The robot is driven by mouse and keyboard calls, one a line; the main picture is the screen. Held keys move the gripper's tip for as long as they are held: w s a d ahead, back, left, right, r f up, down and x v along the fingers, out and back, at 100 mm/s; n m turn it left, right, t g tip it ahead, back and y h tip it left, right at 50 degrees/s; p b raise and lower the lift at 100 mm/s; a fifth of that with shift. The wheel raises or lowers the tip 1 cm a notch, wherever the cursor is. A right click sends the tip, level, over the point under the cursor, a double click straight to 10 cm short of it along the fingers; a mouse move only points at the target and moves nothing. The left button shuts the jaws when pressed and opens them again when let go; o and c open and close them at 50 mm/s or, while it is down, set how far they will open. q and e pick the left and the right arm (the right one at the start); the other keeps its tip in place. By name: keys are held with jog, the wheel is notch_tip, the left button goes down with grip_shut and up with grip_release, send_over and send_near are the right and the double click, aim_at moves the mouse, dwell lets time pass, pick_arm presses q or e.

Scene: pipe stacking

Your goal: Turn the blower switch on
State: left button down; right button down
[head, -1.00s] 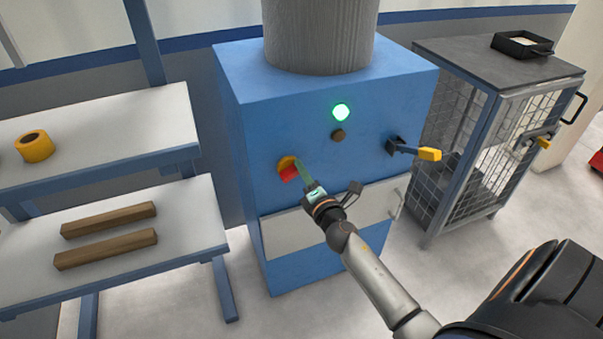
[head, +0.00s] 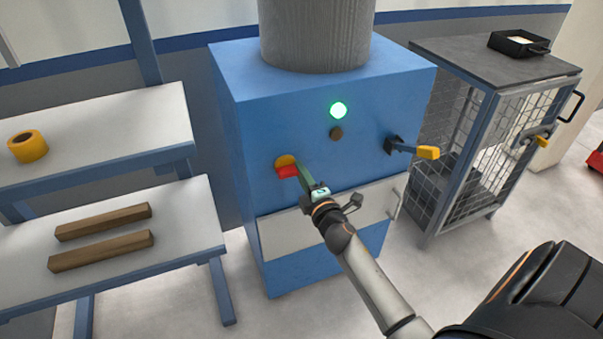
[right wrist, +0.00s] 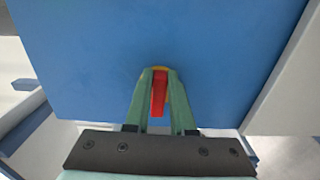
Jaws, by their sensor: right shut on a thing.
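The blue blower cabinet (head: 257,120) stands in the middle of the head view. On its front is a switch with a red handle (head: 287,172) on a yellow round base (head: 285,160). A lit green lamp (head: 338,110) and a dark brown knob (head: 336,133) are to its upper right. My right gripper (head: 297,174) is shut on the red handle. In the right wrist view the red handle (right wrist: 158,95) stands between the two green fingers, with the yellow base mostly hidden behind. My left gripper is not in view.
A mesh cage (head: 470,160) stands at right with a black tray (head: 519,43) on top. At left, shelves hold a yellow tape roll (head: 27,147) and two wooden bars (head: 103,222).

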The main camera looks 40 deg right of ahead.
jog(key=c, duration=0.8)
grip_release()
jog(key=shift+o, duration=0.2)
jog(key=v, duration=1.2)
jog(key=shift+s+a, duration=0.15)
jog(key=shift+s, duration=0.1)
